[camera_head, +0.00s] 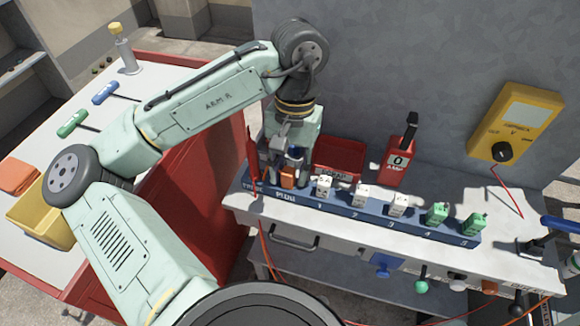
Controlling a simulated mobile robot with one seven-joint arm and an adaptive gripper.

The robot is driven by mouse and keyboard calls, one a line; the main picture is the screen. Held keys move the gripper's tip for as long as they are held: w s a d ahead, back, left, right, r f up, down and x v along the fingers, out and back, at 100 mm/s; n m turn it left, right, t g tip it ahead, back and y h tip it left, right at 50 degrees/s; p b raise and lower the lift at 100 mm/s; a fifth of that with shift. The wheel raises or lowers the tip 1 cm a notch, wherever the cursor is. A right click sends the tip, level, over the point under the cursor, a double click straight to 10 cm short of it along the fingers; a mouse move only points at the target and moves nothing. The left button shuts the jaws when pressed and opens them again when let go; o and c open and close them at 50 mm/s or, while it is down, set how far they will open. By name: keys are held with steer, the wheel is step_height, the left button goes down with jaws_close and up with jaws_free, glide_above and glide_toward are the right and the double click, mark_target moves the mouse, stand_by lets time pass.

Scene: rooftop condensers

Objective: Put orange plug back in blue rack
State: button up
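The blue rack (400,223) runs along the front of the grey bench, with labels including PLUG and numbers on its front face. The orange plug (287,177) is at the rack's left end, above the PLUG label. My gripper (287,172) points down there, with its fingers on either side of the plug. The fingers partly hide the plug, and I cannot tell whether they press on it or whether it is fully seated. White and green plugs (437,213) stand in the numbered places to the right.
A red probe (252,160) stands upright just left of my gripper. A red scrap bin (338,158) and a red lockout block (399,162) stand behind the rack. A yellow meter (515,120) is on the wall at right. Cables hang below the bench front.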

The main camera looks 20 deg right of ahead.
steer(key=shift+o, duration=0.9)
step_height(320, 180, up, 8)
steer(key=shift+w+d+f, duration=0.25)
steer(key=shift+w+d, duration=0.1)
steer(key=shift+w, duration=0.1)
